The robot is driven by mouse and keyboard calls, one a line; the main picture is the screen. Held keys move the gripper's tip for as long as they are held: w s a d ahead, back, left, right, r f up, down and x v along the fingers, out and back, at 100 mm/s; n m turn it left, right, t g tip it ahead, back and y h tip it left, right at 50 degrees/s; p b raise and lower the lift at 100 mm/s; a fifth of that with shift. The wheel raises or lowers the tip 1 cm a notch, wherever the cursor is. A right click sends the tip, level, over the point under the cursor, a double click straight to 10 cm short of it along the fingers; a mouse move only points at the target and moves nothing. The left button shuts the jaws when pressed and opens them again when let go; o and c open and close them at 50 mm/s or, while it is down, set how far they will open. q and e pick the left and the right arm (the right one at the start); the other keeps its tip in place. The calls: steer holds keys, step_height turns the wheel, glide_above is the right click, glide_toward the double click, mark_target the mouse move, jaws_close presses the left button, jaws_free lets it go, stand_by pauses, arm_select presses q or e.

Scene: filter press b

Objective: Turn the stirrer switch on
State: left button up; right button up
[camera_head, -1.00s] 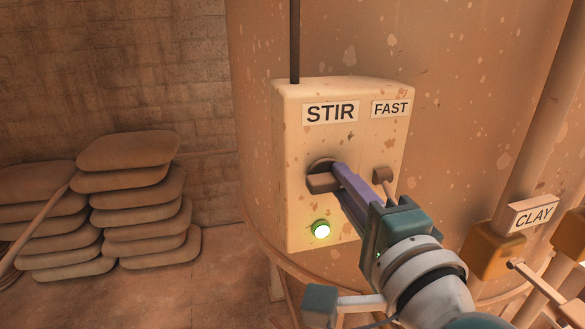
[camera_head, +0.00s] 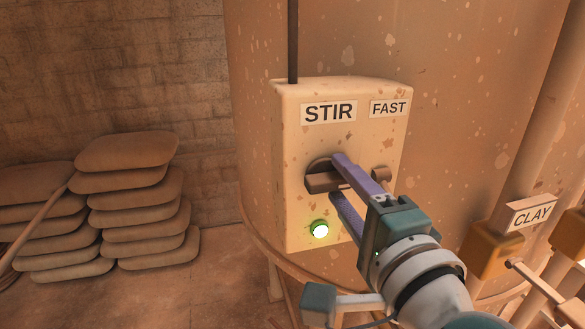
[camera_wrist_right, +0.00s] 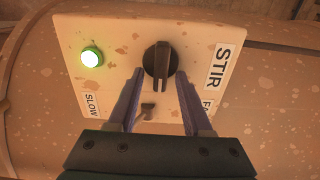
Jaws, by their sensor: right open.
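The stirrer switch is a dark knob with a bar-shaped handle (camera_head: 321,183) on a pale, rust-flecked box (camera_head: 300,135), under the STIR label (camera_head: 328,112). Its handle lies about level across the box; it also shows in the right wrist view (camera_wrist_right: 158,52). The round lamp (camera_head: 320,230) below glows green, also in the wrist view (camera_wrist_right: 92,57). My right gripper (camera_head: 340,178) is open at the knob, one purple finger above the handle and one below. In the wrist view its fingers (camera_wrist_right: 159,76) stand either side of the handle, apparently apart from it. My left gripper is out of view.
A small lever (camera_head: 381,178) sits right of the knob, below the FAST label (camera_head: 389,108); the wrist view shows a SLOW label (camera_wrist_right: 92,104). A large rusty tank (camera_head: 450,100) stands behind. A CLAY sign (camera_head: 532,214) is at right. Stacked sacks (camera_head: 130,195) lie at left.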

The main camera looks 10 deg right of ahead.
steer(key=shift+s, duration=0.1)
steer(key=s+b, duration=0.2)
steer(key=s, duration=0.7)
steer(key=shift+s+d, duration=0.15)
steer(key=shift+s, duration=0.25)
